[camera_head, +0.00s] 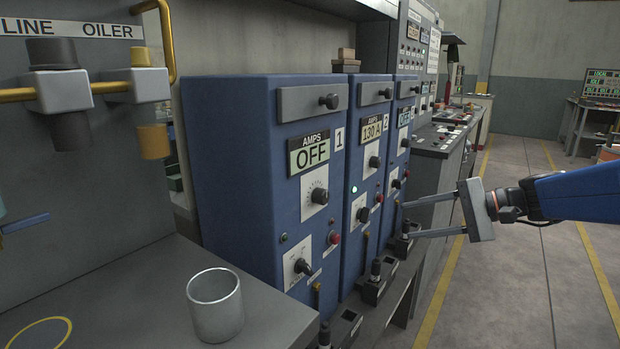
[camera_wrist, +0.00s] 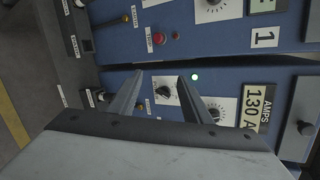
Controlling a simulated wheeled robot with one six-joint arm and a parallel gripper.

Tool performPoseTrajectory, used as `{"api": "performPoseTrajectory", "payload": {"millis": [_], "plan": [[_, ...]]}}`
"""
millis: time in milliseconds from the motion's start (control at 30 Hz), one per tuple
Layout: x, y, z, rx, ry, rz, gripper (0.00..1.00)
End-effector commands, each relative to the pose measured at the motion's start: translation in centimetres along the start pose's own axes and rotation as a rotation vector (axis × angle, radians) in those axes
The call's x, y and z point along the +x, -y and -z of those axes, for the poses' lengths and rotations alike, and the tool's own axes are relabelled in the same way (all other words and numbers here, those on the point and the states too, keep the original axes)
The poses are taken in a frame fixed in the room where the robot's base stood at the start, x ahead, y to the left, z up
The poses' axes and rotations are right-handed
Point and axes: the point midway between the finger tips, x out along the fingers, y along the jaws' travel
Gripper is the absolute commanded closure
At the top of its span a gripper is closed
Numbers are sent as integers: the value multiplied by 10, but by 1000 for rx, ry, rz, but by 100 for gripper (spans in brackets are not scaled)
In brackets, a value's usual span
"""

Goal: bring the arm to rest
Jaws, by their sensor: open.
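My gripper (camera_head: 404,219) reaches in from the right in the head view, its two fingers spread apart and nothing between them. The fingers point at the lower front of the blue cabinets, by cabinet 2 (camera_head: 370,160). In the wrist view my open gripper (camera_wrist: 158,84) faces cabinet 2, whose display (camera_wrist: 257,106) reads 130 A, with a lit green lamp (camera_wrist: 195,77) and a knob between and beyond the fingers. I cannot tell whether a fingertip touches the panel. My arm (camera_head: 575,195) stretches across the aisle side.
Cabinet 1 (camera_head: 235,180) reads OFF. A metal cup (camera_head: 215,305) stands on the grey bench (camera_head: 130,290) near a yellow ring. Black lever boxes (camera_head: 378,280) jut out below the cabinets. The floor (camera_head: 520,270) at right is open, with yellow lines.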

Motion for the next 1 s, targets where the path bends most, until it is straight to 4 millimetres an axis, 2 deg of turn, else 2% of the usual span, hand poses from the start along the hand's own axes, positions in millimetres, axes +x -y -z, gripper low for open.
{"api": "performPoseTrajectory", "payload": {"millis": [33,200,433,600,700,833,1000], "plan": [[7,-15,-20,-34,0,-67,56],[17,-73,-68,-155,-23,-298,56],[5,-148,-111,-365,-77,-581,56],[-17,-194,-127,-550,-134,-764,56],[-32,-215,-131,-667,-172,-858,56],[-50,-233,-132,-799,-217,-951,56],[-64,-244,-129,-904,-256,-1017,56]]}}
